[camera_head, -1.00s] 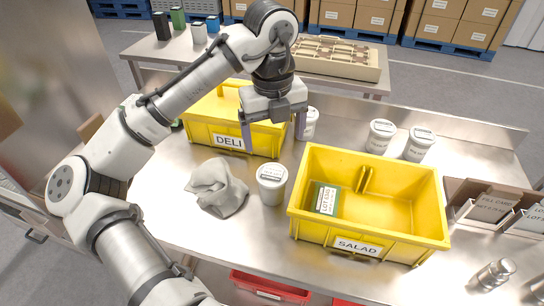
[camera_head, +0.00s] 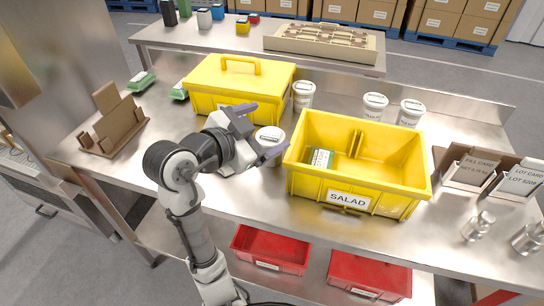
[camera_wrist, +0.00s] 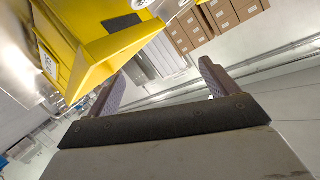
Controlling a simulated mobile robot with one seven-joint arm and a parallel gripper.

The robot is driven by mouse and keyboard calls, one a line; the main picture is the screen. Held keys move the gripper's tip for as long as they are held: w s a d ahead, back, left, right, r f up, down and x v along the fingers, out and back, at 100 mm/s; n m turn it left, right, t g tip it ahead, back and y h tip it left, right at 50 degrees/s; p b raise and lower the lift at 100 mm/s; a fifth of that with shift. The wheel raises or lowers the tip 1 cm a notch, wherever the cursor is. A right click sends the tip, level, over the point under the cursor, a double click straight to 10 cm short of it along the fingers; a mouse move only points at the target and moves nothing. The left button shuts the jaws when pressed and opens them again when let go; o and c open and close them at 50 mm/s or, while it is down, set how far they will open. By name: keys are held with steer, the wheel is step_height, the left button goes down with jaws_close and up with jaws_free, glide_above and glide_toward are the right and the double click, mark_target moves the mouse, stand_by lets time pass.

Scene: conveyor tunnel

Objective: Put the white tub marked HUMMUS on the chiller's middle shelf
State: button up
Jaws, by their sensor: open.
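Several white lidded tubs stand on the steel counter; their labels are too small to read, so I cannot tell which is HUMMUS. One tub (camera_head: 269,137) is beside my gripper (camera_head: 268,129), partly behind it. Another tub (camera_head: 303,96) stands at the back beside the lidded yellow box. Two more, a tub (camera_head: 375,106) and a tub (camera_head: 410,113), stand behind the SALAD bin. My gripper is open; the wrist view shows nothing between its fingers (camera_wrist: 162,84). No chiller shelf is clearly visible.
The yellow SALAD bin (camera_head: 308,174) holds a green-and-white pack and stands right of my gripper. A lidded yellow box (camera_head: 222,100) is behind it. A brown card holder (camera_head: 112,128) is at left, card boxes (camera_head: 468,172) at right. Red bins (camera_head: 270,262) sit below.

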step_height(320, 180, down, 4)
steer(key=s+a+n+t+y, duration=0.1)
steer(key=s+a+n+y, duration=0.1)
steer(key=a+n, duration=0.15)
steer(key=n+y, duration=0.1)
steer(key=n, duration=0.3)
glide_toward(264, 147)
steer(key=shift+d+f+t, duration=0.1)
steer(key=shift+f+t, duration=0.2)
steer(key=shift+f, duration=0.2)
steer(key=p+x, duration=0.1)
steer(key=x, duration=0.6)
steer(key=shift+w+d, duration=0.2)
steer(key=shift+w, duration=0.1)
steer(key=p+x, duration=0.2)
steer(key=x, duration=0.2)
steer(key=shift+w+d+r, duration=0.1)
steer(key=shift+w+d, duration=0.1)
steer(key=shift+w, duration=0.15)
steer(key=shift+w+d+f, duration=0.15)
steer(key=shift+w+f, duration=0.05)
steer(key=shift+w, duration=0.15)
steer(key=c, duration=1.3)
